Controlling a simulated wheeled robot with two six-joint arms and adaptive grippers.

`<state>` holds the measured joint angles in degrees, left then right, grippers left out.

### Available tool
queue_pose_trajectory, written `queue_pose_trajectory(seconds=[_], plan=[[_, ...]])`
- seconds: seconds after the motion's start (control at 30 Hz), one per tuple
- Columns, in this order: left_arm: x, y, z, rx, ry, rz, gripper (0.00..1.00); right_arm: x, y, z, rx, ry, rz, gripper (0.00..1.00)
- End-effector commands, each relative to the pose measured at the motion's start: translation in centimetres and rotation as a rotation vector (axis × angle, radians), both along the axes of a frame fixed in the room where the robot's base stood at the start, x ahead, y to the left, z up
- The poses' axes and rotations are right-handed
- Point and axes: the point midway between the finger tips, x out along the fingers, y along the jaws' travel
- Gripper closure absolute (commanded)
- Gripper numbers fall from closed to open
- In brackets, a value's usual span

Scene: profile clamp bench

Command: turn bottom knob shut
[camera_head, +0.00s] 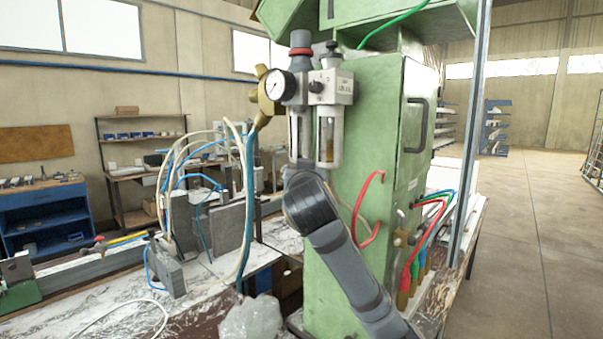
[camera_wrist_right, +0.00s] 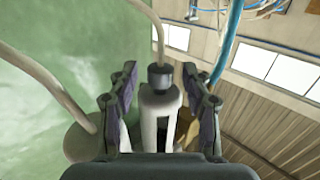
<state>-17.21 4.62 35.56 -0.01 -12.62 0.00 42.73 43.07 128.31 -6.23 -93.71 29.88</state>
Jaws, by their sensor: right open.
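A dark ribbed knob (camera_wrist_right: 161,76) sits at the end of a pale bowl guard (camera_wrist_right: 157,110) in the right wrist view, with a thin grey tube leaving it. My right gripper (camera_wrist_right: 160,82) is open, with one finger on each side of the knob and a visible gap on both sides. In the head view the air filter unit (camera_head: 326,120), with two bowls and a pressure gauge (camera_head: 279,86), is mounted at the green cabinet. My right arm covers the area just below the bowls there, so the bottom knob and gripper fingers are hidden. My left gripper is not in view.
The green cabinet (camera_head: 350,285) stands close behind my right arm. A red hook-shaped part (camera_head: 368,212) sticks out beside the arm. Blue and white hoses (camera_head: 246,190) hang left of the unit. A bench with grey blocks (camera_head: 229,228) lies left.

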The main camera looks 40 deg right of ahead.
Motion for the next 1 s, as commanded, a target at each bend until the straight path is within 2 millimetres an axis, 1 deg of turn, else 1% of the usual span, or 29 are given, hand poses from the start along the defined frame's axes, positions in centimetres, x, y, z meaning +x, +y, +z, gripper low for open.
queue_pose_trajectory(seconds=[0.17, 0.27, 0.43, 0.6, 1.0], plan=[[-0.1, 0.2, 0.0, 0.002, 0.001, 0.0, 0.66, -0.3, 0.4, 0.1, -0.001, -0.003, 0.002, 0.51], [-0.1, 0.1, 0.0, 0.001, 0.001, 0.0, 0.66, -1.5, 1.4, 0.1, -0.001, -0.006, 0.003, 0.51], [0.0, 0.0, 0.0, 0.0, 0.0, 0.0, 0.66, -4.1, 3.5, 0.0, 0.003, -0.005, 0.005, 0.51], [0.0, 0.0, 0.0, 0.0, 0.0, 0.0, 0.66, -5.5, 4.6, 0.0, 0.002, -0.002, 0.002, 0.51], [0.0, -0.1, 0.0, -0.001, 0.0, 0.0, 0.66, -5.7, 4.7, 0.0, 0.001, 0.001, 0.0, 0.51]])
